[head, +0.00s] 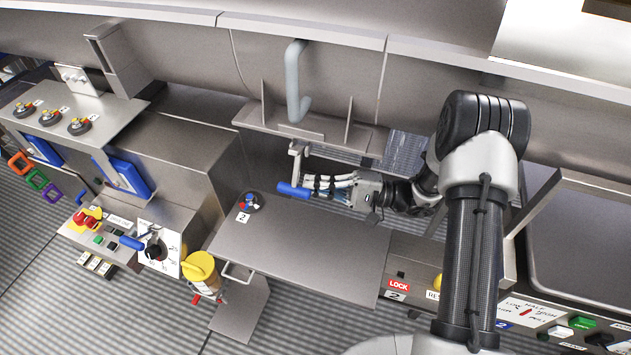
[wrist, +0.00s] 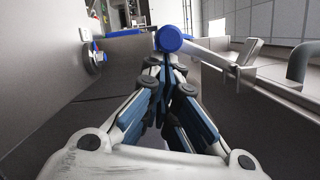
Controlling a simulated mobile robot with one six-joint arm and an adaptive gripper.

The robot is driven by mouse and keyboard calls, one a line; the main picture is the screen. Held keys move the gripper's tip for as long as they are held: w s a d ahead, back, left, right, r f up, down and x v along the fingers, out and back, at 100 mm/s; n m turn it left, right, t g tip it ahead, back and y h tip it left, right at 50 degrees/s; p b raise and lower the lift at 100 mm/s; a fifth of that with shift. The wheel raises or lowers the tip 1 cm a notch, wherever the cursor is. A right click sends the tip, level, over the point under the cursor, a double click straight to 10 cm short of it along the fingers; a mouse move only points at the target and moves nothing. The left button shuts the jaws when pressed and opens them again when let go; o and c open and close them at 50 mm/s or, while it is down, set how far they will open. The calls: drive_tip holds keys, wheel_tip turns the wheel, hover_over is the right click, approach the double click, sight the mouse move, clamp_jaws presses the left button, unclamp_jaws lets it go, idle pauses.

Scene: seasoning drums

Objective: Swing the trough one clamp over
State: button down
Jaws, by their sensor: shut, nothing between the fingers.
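A clamp lever with a blue knob (head: 291,189) hangs on a grey metal arm from the ledge under the drum. My gripper (head: 312,190) is shut and empty, pointing left, with its fingertips right at the knob. In the wrist view the round blue knob (wrist: 169,39) lies just beyond the closed fingertips (wrist: 166,62); I cannot tell whether they touch. The broad grey metal surface (head: 300,255) below may be the trough, but I cannot tell for sure. A round knob with blue, red and white marks (head: 250,202), labelled 2, sits at its left end.
A control box (head: 150,240) with a dial, buttons and a red switch stands at the left. A yellow-capped shaker (head: 199,268) is beside it. A red LOCK label (head: 398,286) is at the right front. A curved grey pipe handle (head: 293,80) rises behind my gripper.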

drive_tip(key=shift+s+a+m, duration=0.1)
drive_tip(key=shift+s+m, duration=0.15)
drive_tip(key=shift+m, duration=0.05)
drive_tip(key=shift+s+a+r+m+t+y+p, duration=0.15)
drive_tip(key=shift+s+a+r+m+y+p, duration=0.1)
drive_tip(key=shift+s+m+p, duration=0.55)
drive_tip(key=shift+s+a+r+m+t+y+p, duration=0.15)
drive_tip(key=shift+s+a+r+m+p, duration=0.15)
drive_tip(key=shift+s+m, duration=0.5)
drive_tip(key=s+a+r+m+t+p, duration=0.1)
drive_tip(key=s+r+m+t+p, duration=0.1)
drive_tip(key=s+r+m+p, duration=0.2)
drive_tip(key=shift+a+r+m+p, duration=0.3)
drive_tip(key=shift+m+p, duration=0.05)
drive_tip(key=shift+m, duration=0.95)
drive_tip(key=shift+s, duration=0.15)
